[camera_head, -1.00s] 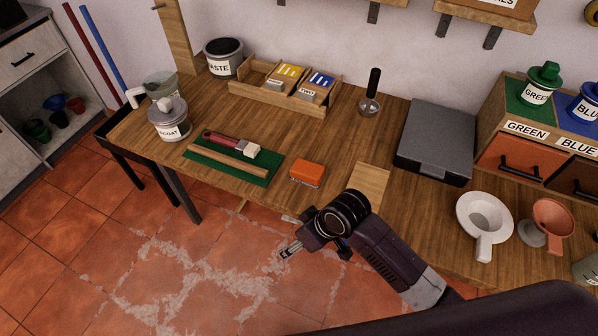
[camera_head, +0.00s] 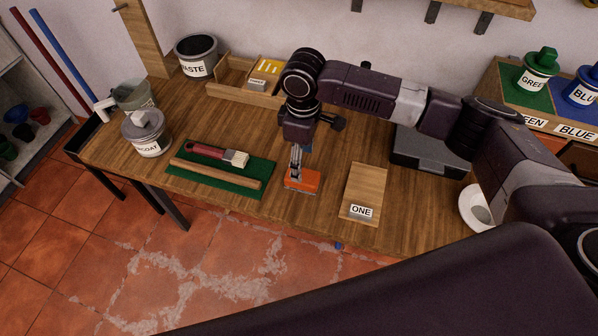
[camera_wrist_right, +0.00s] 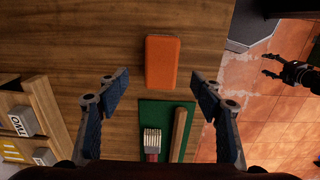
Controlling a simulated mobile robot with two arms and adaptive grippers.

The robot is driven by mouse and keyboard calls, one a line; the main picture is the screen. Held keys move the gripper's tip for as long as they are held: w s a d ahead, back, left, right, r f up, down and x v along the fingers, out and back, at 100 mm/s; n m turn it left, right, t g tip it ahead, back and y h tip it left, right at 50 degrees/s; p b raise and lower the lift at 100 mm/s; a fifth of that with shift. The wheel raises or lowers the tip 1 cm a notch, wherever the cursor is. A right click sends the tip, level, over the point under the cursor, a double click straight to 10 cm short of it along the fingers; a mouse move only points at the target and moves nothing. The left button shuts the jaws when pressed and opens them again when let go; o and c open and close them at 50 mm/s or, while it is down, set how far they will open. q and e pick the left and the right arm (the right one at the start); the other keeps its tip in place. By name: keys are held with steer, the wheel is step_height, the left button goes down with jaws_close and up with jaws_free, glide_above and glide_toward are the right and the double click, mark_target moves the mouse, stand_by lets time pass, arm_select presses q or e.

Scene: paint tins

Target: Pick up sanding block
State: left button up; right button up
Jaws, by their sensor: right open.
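The orange sanding block (camera_head: 302,185) lies on the wooden table near its front edge, just right of the green mat. My right gripper (camera_head: 297,165) points down over it. In the right wrist view the block (camera_wrist_right: 162,62) lies flat below and ahead of the open fingers (camera_wrist_right: 158,86), with nothing held between them. The fingers partly cover the block in the head view. My left gripper (camera_wrist_right: 270,65) shows small in the right wrist view, off the table's front edge, with its fingers apart.
The green mat (camera_head: 246,192) beside the block holds a brush (camera_head: 216,154) and a wooden stick (camera_head: 216,173). A wooden board (camera_head: 366,185) labelled ONE lies to the right. A wooden organiser (camera_head: 232,91) and dark case (camera_head: 428,158) stand behind. Bare tabletop separates block and board.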

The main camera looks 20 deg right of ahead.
mark_target(303, 175)
steer(key=f, duration=0.1)
steer(key=f+p, duration=0.1)
steer(key=shift+s+f, duration=0.2)
steer(key=shift+f, duration=0.15)
step_height(303, 175, down, 4)
steer(key=shift+r+p, duration=0.1)
steer(key=shift+p, duration=0.5)
steer(key=shift+f, duration=0.45)
steer(key=c, duration=1)
arm_select(q)
steer(key=shift+s+r, duration=0.8)
steer(key=shift+r, duration=0.3)
arm_select(e)
steer(key=c, duration=0.4)
steer(key=shift+o, duration=0.2)
steer(key=shift+w, duration=0.1)
arm_select(q)
step_height(303, 175, down, 3)
steer(key=b, duration=0.3)
steer(key=shift+f, duration=0.15)
arm_select(e)
step_height(303, 175, up, 20)
